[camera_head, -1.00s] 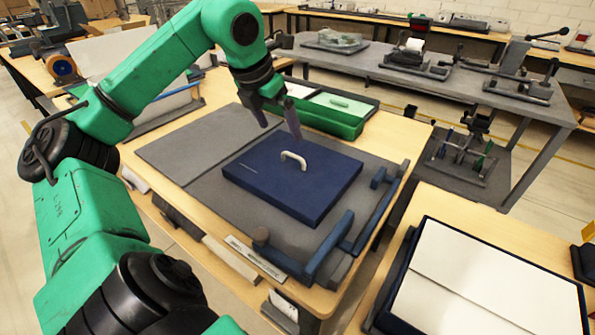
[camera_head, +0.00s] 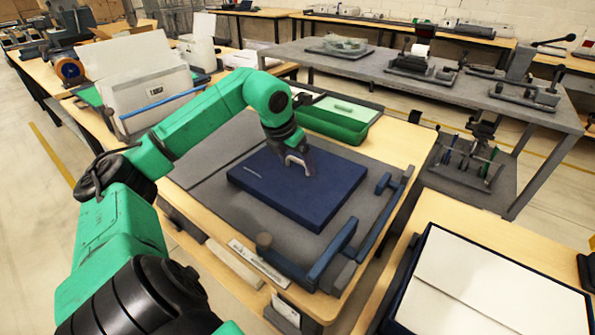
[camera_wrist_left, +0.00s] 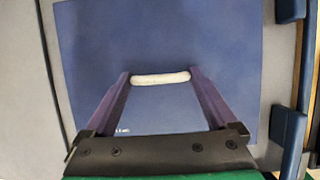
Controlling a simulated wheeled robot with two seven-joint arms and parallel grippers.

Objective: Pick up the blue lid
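The blue lid (camera_head: 320,197) is a flat dark blue square with a pale handle (camera_head: 299,157) at its middle. It lies flat on the grey work mat. My left gripper (camera_head: 299,165) is down at the handle, pointing at the lid. In the left wrist view, the lid (camera_wrist_left: 210,35) fills most of the picture. The gripper's purple fingers (camera_wrist_left: 159,80) are spread wide, one near each end of the handle. The handle lies crosswise between the fingertips; I cannot tell whether they touch it. My right gripper is not in view.
A green tray (camera_head: 340,122) stands behind the lid. Blue bar fixtures (camera_head: 335,240) border the mat's front right. A white-topped dark box (camera_head: 480,275) sits on the right-hand table. A white box (camera_head: 155,92) stands at the back left.

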